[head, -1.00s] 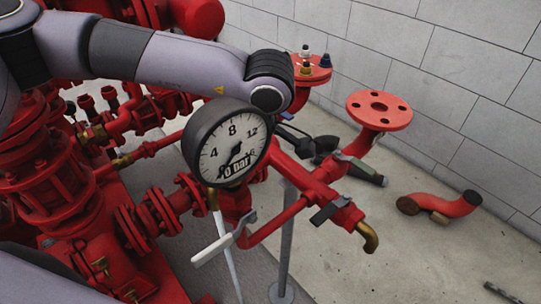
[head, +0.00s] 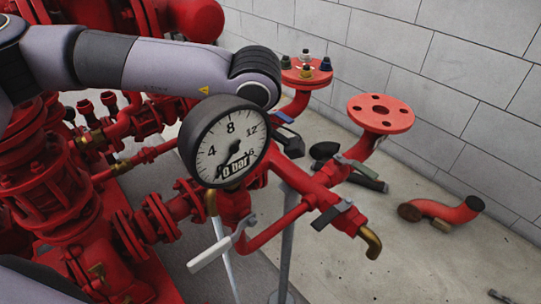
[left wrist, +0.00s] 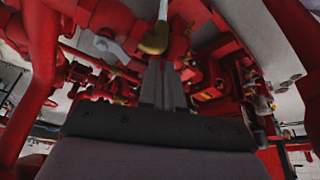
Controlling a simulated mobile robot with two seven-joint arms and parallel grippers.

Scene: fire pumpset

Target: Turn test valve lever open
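A round pressure gauge (head: 226,142) reading near 0 bar stands in front of the red pipework. Below it a pale lever (head: 212,252) slants down to the left from a valve. Two grey levers, a nearer one (head: 331,215) and a farther one (head: 358,167), sit on the red branch pipes to the right. My left arm reaches in above the gauge; its gripper is mostly hidden behind gauge and pipes. In the left wrist view my left gripper (left wrist: 163,68) has its fingers together, with no object visible between them. A brass elbow (left wrist: 156,40) and a pale lever (left wrist: 112,48) are beyond the fingertips.
Red flanged pipes (head: 150,220) crowd the left. A flanged outlet (head: 380,112) and another flange carrying small fittings (head: 306,72) stand near the block wall (head: 440,70). A loose red elbow pipe (head: 440,212) lies on the floor. The right-hand floor is mostly clear.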

